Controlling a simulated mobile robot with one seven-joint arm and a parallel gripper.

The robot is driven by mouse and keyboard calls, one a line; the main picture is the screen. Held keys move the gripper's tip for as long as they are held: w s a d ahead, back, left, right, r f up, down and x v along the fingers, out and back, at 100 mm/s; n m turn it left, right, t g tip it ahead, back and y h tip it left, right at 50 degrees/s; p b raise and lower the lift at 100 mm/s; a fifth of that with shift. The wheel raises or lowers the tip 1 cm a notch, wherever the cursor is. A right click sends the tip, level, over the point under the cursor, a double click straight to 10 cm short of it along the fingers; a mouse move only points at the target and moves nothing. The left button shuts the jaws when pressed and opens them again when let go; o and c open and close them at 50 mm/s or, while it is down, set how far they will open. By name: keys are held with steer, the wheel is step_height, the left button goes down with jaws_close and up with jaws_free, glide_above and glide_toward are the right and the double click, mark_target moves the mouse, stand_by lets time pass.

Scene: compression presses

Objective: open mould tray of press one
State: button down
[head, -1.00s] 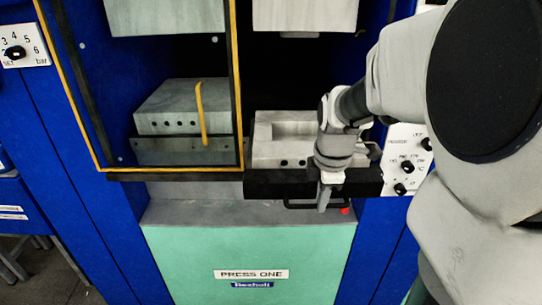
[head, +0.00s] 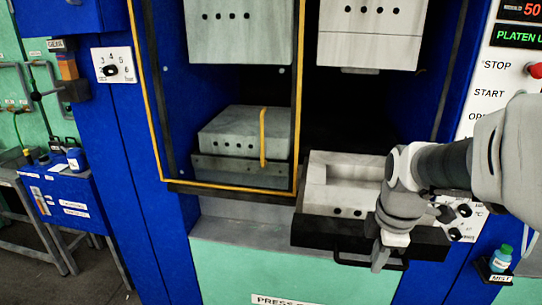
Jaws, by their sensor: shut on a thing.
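The mould tray of press one is a black tray (head: 318,233) carrying a pale grey mould block (head: 335,203) with a rectangular hollow. It stands out in front of the press opening, past the lower edge of the door frame. A dark bar handle (head: 348,263) runs along its front. My gripper (head: 380,260) points down at the right part of this handle and is shut on it. My wrist covers the right side of the block and part of the tray. The press one label (head: 285,300) is cut off at the bottom edge.
A yellow-edged door with a yellow handle (head: 262,138) covers the left bay, with another mould block (head: 240,130) behind it. The upper platen (head: 370,35) hangs above the tray, with a gap between. A small bottle (head: 501,259) stands on a shelf at the lower right.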

steer(key=shift+s+f, duration=0.15)
steer(key=shift+s, duration=0.1)
steer(key=c, duration=0.9)
jaws_free()
steer(key=shift+s+a, duration=0.1)
steer(key=v, duration=1.1)
steer(key=p+v, duration=0.1)
steer(key=v, duration=0.5)
steer(key=shift+w+r, duration=0.25)
steer(key=shift+r, duration=0.15)
steer(key=s+a+f+m+t, duration=0.1)
steer(key=s+a+f+m, duration=0.1)
steer(key=m, duration=0.3)
steer(key=s+a+f+m+t, duration=0.1)
steer(key=s+a+f+m, duration=0.1)
steer(key=a+f+m, duration=0.2)
steer(key=s+a+f+m+t, duration=0.1)
steer(key=s+a+f+m, duration=0.1)
steer(key=m, duration=0.3)
steer(key=shift+a+f+m+y, duration=0.3)
steer(key=shift+a+f+m, duration=0.1)
steer(key=shift+a+f, duration=0.25)
